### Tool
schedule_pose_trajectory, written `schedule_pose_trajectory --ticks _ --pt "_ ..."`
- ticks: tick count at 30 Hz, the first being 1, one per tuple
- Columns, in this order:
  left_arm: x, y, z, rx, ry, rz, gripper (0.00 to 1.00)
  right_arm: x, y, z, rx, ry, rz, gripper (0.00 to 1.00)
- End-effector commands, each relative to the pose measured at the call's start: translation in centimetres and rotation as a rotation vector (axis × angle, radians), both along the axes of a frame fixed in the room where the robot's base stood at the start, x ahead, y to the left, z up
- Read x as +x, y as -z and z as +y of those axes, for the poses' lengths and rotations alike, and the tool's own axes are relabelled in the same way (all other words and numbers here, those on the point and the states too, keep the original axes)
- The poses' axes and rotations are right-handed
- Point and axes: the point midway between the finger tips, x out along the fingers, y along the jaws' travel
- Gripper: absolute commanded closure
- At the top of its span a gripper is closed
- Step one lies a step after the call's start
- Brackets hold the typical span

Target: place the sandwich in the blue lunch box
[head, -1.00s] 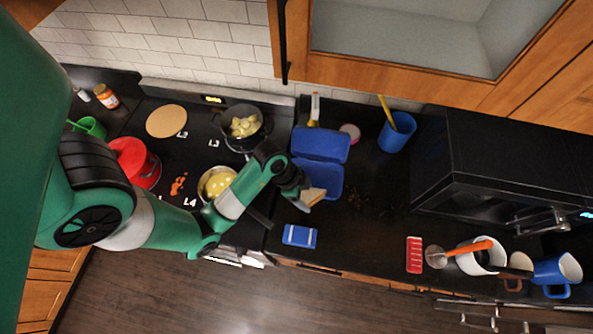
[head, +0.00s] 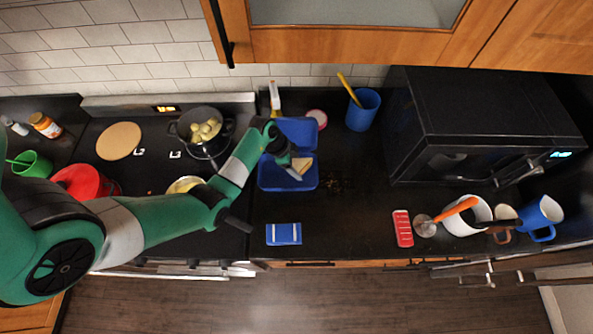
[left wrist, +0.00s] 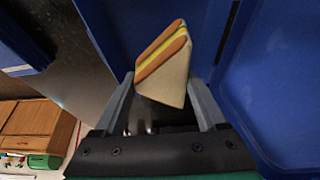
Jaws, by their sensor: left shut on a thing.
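The sandwich (head: 301,164) is a pale triangular wedge with green, yellow and brown layers. My left gripper (head: 288,168) is shut on the sandwich, at the open blue lunch box (head: 290,186). In the left wrist view the sandwich (left wrist: 166,66) sits between the two fingers (left wrist: 165,105), with blue lunch box walls (left wrist: 285,90) around it. The lunch box lid (head: 298,128) stands open at the back, partly hidden by my arm. I cannot tell whether the sandwich touches the box floor. My right gripper is not in view.
A blue and white box (head: 283,234) lies in front of the lunch box. A pan (head: 203,130) of pale food stands on the stove to the left. A blue cup (head: 362,110) and the black microwave (head: 480,125) are to the right.

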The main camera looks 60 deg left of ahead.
Motion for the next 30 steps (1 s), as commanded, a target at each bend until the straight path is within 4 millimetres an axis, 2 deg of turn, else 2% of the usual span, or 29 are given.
schedule_pose_trajectory --ticks 2,6,8,19,20,24,30 --pt "0.2 0.4 0.2 0.000 0.000 0.000 0.40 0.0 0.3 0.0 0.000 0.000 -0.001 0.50" --pt "0.2 2.8 0.3 -0.001 0.000 0.003 0.40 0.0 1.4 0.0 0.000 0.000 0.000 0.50" --pt "0.2 3.4 0.3 -0.001 -0.001 0.001 0.40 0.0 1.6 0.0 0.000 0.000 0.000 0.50" --pt "0.2 3.7 0.3 0.000 0.000 0.001 0.40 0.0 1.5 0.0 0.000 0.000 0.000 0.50" --pt "0.2 3.7 0.3 0.000 0.000 0.001 0.22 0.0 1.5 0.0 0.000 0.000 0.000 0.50" --pt "0.2 3.7 0.3 0.000 0.000 0.001 0.00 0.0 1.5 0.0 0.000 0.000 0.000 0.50" --pt "0.2 3.6 0.2 0.000 0.000 0.001 0.00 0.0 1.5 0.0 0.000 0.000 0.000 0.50"
